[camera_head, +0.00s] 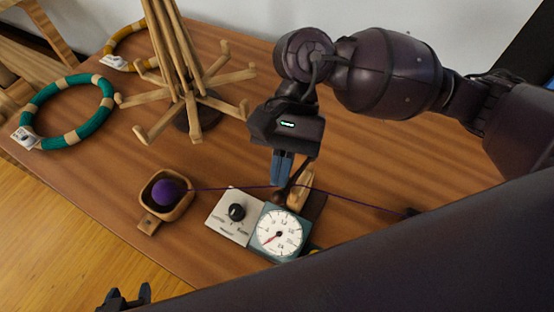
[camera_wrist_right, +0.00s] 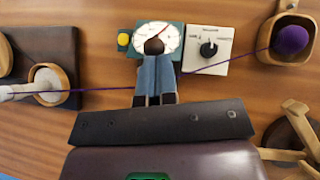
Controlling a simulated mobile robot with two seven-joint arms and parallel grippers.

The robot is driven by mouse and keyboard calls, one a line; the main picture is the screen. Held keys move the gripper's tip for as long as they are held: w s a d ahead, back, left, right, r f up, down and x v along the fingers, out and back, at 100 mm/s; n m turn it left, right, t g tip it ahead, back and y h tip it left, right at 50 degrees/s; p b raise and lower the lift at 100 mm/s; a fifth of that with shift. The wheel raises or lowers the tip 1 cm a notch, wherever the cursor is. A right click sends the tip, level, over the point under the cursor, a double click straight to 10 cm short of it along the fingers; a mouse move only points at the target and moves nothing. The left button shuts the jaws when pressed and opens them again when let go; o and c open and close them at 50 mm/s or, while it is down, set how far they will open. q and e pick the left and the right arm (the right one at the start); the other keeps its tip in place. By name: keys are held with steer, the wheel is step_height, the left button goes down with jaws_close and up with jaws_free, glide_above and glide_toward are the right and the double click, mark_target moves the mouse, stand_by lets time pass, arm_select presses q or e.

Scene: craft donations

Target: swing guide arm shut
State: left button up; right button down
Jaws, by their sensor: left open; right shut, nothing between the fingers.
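The meter unit has a round dial (camera_head: 281,231) and a pale panel with a black knob (camera_head: 236,212); the dial also shows in the right wrist view (camera_wrist_right: 168,35). Beside the dial, a pale wooden piece (camera_head: 301,187) and a dark brown round knob (camera_head: 279,197) show, probably the guide arm; its full shape is hidden by my gripper. My right gripper (camera_head: 281,181) is shut and empty, pointing down with its tips at or just above the brown knob (camera_wrist_right: 154,46); contact cannot be told. My left gripper (camera_head: 128,300) is open at the bottom left edge, away from the unit.
A purple yarn ball (camera_head: 167,191) sits in a wooden bowl (camera_head: 149,220); its strand runs right past the dial. A wooden peg stand (camera_head: 183,115) stands behind. A teal ring (camera_head: 98,129) and an ochre ring (camera_head: 113,45) lie at the left.

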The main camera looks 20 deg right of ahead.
steer(key=shift+s+d, duration=0.15)
steer(key=shift+s, duration=0.2)
steer(key=shift+d+b, duration=0.2)
steer(key=shift+b, duration=0.1)
stand_by(0.4)
steer(key=shift+w+d, duration=0.35)
steer(key=shift+d, duration=0.15)
steer(key=v, duration=1)
steer(key=shift+w+r, duration=0.2)
steer(key=shift+r, duration=0.1)
steer(key=shift+d, duration=0.1)
